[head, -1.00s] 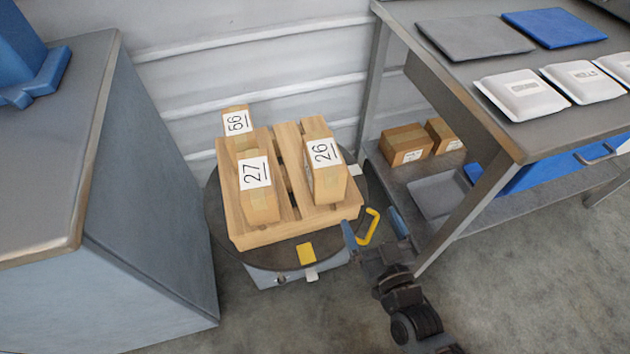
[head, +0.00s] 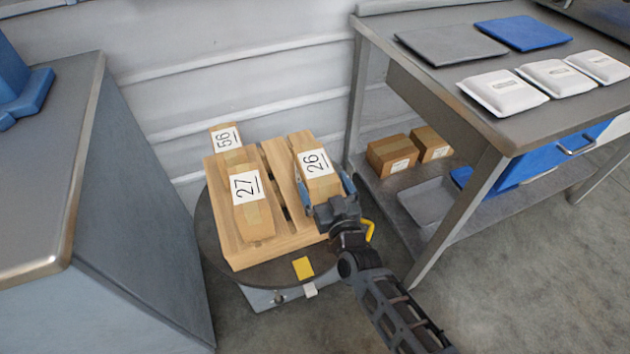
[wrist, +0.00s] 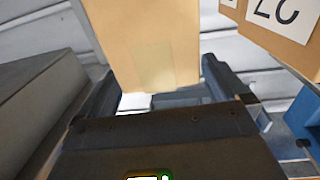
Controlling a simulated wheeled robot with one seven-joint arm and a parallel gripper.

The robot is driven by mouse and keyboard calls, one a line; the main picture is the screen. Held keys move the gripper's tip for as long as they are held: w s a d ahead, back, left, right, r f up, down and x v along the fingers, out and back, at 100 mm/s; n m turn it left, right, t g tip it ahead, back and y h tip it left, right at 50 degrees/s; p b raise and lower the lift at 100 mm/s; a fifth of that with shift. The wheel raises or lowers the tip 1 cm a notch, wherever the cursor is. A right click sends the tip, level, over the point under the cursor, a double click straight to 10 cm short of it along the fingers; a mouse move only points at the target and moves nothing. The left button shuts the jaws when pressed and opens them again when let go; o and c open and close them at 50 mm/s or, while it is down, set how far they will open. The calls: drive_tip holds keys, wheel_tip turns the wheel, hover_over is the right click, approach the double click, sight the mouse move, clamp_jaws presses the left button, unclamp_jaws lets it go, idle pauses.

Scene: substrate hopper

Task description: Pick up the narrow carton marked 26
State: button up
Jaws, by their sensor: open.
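The narrow carton marked 26 (head: 315,164) stands on the right part of the wooden pallet in the head view, its white label on top. My gripper (head: 326,190) is at its near end, with one open finger on each side of the carton. In the wrist view the plain tan carton face (wrist: 150,45) fills the space between the spread fingers. I cannot tell whether either finger touches it.
The carton marked 27 (head: 253,212) stands close on the left, with the carton marked 56 (head: 225,138) behind it. The pallet (head: 275,252) sits on a round turntable (head: 210,235). A metal bench (head: 440,110) stands right; a grey cabinet (head: 130,200) stands left.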

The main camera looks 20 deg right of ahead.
sight(318, 170)
drive_tip(key=w, duration=0.3)
drive_tip(key=w+b, duration=0.1)
drive_tip(key=w, duration=0.1)
drive_tip(key=shift+d+r, duration=0.25)
drive_tip(key=c, duration=1.5)
drive_tip(key=shift+r, duration=0.1)
drive_tip(key=shift+c, duration=0.8)
